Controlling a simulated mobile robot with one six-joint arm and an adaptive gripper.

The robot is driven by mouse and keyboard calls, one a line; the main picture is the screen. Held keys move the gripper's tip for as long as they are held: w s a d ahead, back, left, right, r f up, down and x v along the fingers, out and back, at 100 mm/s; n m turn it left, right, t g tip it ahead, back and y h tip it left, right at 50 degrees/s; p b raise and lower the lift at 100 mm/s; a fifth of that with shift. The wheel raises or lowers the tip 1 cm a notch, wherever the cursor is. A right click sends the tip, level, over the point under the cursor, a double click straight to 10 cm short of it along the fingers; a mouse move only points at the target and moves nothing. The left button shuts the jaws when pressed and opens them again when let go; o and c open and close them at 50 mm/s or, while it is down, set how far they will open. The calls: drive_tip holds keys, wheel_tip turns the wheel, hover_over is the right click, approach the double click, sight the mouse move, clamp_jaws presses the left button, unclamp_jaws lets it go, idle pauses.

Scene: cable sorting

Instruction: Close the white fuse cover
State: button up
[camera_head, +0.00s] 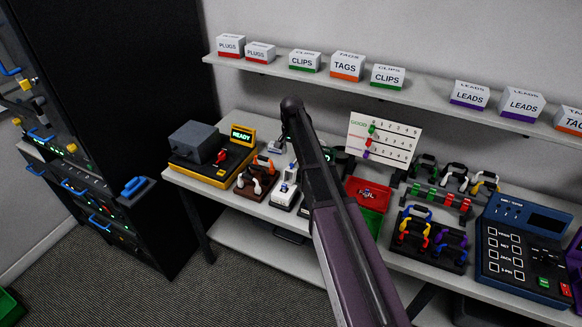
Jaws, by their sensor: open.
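A small white device (285,190) with a raised upper part and a bluish patch stands on the workbench, left of my arm. It may carry the white fuse cover, but it is too small to tell the cover's shape or whether it is open. A light grey piece (278,146) shows behind it, close to the arm's top joint; I cannot tell what it is. My arm rises from the bottom edge across the middle of the bench. I cannot make out my gripper, which seems hidden behind the arm.
A black and yellow unit (213,150) reading READY and a brown rack (257,178) stand left. A red FAIL bin (367,192), cable racks (433,236) and a blue tester (522,250) stand right. A shelf (425,97) with labelled boxes runs above. A black cabinet (120,100) is left.

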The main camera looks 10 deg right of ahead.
drive_tip(key=b, duration=0.5)
hover_over(290, 174)
drive_tip(key=shift+s+d+f, duration=0.1)
drive_tip(key=shift+d+f, duration=0.05)
drive_tip(key=shift+f, duration=1.2)
drive_tip(key=shift+d+f, duration=0.1)
drive_tip(key=shift+f, duration=1.25)
clamp_jaws()
